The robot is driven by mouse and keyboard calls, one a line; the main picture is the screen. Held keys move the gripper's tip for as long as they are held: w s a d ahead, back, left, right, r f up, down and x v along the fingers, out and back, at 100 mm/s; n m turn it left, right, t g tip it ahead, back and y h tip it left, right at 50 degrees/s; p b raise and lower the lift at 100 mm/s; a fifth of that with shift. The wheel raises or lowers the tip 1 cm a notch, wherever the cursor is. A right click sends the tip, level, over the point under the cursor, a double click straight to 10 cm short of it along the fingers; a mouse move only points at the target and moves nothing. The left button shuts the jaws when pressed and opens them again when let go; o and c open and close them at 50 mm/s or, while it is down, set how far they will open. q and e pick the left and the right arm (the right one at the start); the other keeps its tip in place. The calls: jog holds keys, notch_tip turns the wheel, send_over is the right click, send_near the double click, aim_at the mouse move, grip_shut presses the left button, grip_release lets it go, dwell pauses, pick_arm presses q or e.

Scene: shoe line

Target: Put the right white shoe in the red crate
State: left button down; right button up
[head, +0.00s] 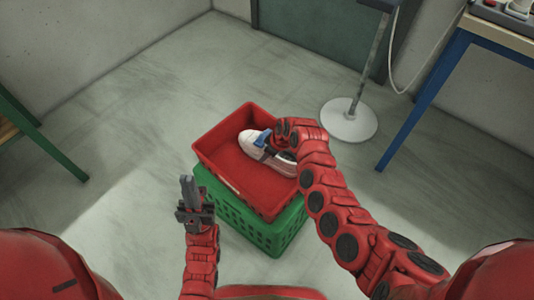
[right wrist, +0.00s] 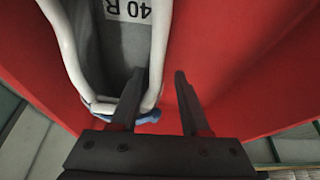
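The white shoe (head: 252,146) lies in the red crate (head: 222,179); it has a blue part near its opening. My right gripper (right wrist: 160,85) is open there, one finger inside the shoe opening and the other outside the rim, with a gap. In the head view the right gripper (head: 268,142) is over the shoe and hides part of it. My left gripper (head: 188,188) is empty, left of the crates; I cannot tell its finger gap.
The red crate sits on a green crate (head: 262,233) on the grey floor. A stand with a round base (head: 348,120) is behind to the right. A blue-legged table (head: 425,100) is at right, a green-legged one (head: 45,145) at left. Floor left of the crates is clear.

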jog(key=p+v, duration=1.7)
jog(key=p, duration=0.2)
jog(key=shift+r, duration=0.25)
jog(key=shift+w, duration=0.1)
